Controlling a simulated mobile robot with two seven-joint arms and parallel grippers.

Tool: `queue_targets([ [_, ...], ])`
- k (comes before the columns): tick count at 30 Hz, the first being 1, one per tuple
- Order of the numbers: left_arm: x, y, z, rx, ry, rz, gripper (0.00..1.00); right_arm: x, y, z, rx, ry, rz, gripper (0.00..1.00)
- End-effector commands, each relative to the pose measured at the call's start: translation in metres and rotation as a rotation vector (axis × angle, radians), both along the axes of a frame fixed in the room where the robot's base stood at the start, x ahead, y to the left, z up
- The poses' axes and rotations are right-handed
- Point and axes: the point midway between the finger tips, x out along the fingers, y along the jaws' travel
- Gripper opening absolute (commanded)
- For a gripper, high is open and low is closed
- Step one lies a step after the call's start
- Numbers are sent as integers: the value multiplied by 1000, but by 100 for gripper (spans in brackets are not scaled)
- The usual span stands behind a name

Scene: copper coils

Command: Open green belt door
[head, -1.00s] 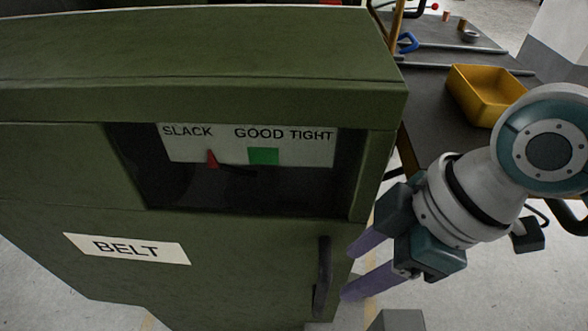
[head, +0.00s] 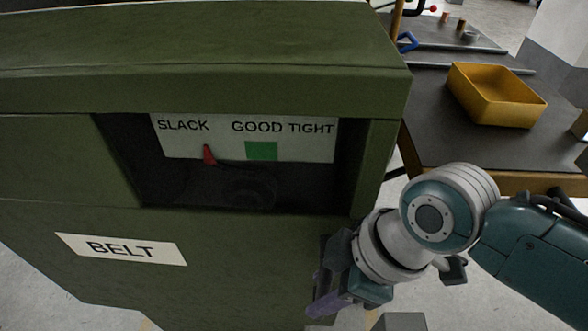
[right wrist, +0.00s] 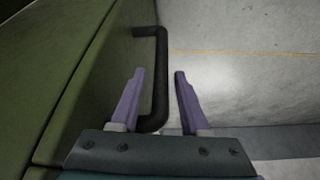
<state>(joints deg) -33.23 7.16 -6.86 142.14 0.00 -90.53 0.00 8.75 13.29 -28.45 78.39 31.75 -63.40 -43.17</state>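The green belt door (head: 230,270) is the front of a green cabinet, with a white BELT label (head: 121,249). It looks closed. Its black bar handle (right wrist: 161,75) shows in the right wrist view, upright at the door's right side. My right gripper (head: 318,308) is at the door's right edge in the head view and hides the handle there. In the right wrist view the right gripper (right wrist: 160,74) is open, with its purple fingers apart and the handle between them, nearer the left finger. I cannot tell whether that finger touches it. My left gripper is not in view.
Above the door, a window shows a SLACK/GOOD/TIGHT gauge (head: 245,136) with a red pointer (head: 209,156) near SLACK and a green square. A dark table (head: 440,135) with a yellow bin (head: 492,93) stands right of the cabinet. Concrete floor (right wrist: 240,90) is clear beside the handle.

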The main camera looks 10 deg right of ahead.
Motion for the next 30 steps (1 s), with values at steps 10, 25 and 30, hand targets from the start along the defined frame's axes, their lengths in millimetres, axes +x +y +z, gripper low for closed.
queue_targets([
  [10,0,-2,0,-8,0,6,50,0,0,0,-1,1,-1,5],
  [25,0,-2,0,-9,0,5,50,0,-1,0,-1,1,-1,0],
  [30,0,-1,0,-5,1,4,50,0,-1,0,-1,1,-1,0],
])
